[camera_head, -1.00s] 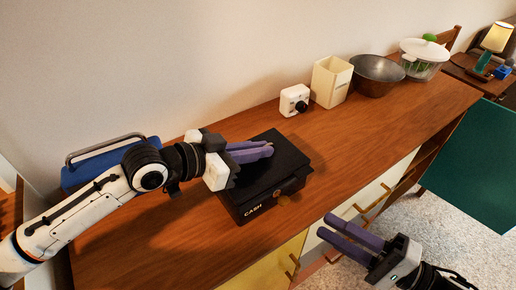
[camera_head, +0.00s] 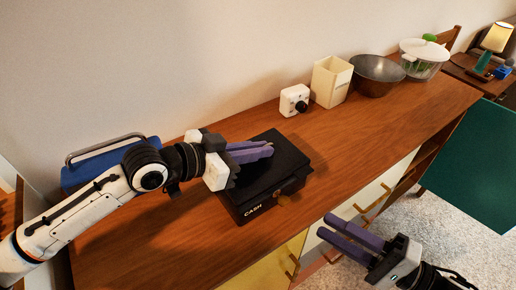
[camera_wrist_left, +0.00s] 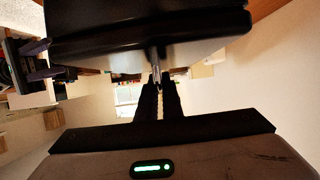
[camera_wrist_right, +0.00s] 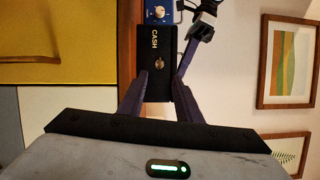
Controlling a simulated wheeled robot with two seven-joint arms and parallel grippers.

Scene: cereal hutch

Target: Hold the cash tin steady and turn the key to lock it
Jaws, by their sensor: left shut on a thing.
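The black cash tin (camera_head: 262,205) with "CASH" on its front stands on the wooden counter. A brass key (camera_head: 284,200) shows at its front face, and also in the right wrist view (camera_wrist_right: 159,63). My left gripper (camera_head: 268,149) reaches over the tin's lid from the left, shut on what looks like its thin metal handle (camera_wrist_left: 156,72); the fingers partly hide the grip. My right gripper (camera_head: 327,225) is open and empty, in front of the counter and apart from the tin. In the right wrist view its fingers (camera_wrist_right: 161,82) point toward the key.
Behind the tin stand a white camera-like box (camera_head: 294,100), a cream container (camera_head: 331,82), a metal bowl (camera_head: 375,75) and a lidded glass bowl (camera_head: 423,60). A blue object with a metal handle (camera_head: 90,178) is behind my left arm. The counter right of the tin is clear.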

